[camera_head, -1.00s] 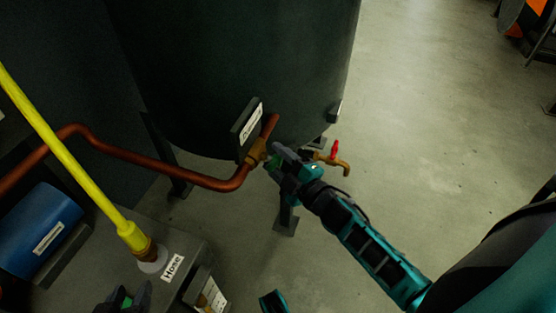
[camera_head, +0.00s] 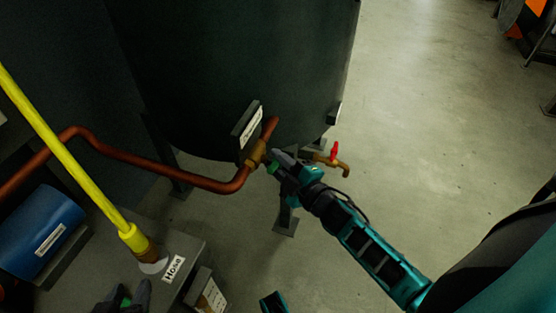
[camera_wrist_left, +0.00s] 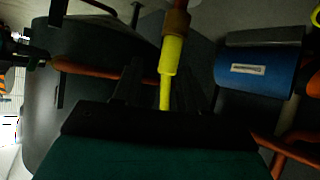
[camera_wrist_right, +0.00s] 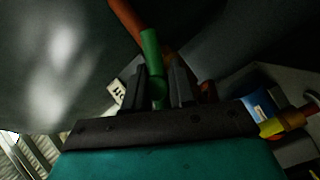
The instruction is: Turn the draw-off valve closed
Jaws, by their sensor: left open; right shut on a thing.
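A brass valve (camera_head: 255,154) sits on the copper pipe at the foot of the dark tank, beside a plate whose label is too small to read. Its green handle (camera_head: 272,167) also shows in the right wrist view (camera_wrist_right: 152,60). My right gripper (camera_head: 277,160) is shut on this green handle; the jaws cover part of it. A tap with a red handle (camera_head: 335,151) stands to the right, apart from the gripper. My left gripper (camera_head: 124,296) is open at the bottom edge of the head view. In the left wrist view nothing is clearly held between its fingers (camera_wrist_left: 160,85).
The dark tank (camera_head: 230,70) stands behind the valve. The copper pipe (camera_head: 150,161) runs left. A yellow hose (camera_head: 75,165) rises near my left gripper, above a block labelled Hose (camera_head: 173,268). A blue cylinder (camera_head: 38,232) lies at left. Open floor (camera_head: 440,160) is at right.

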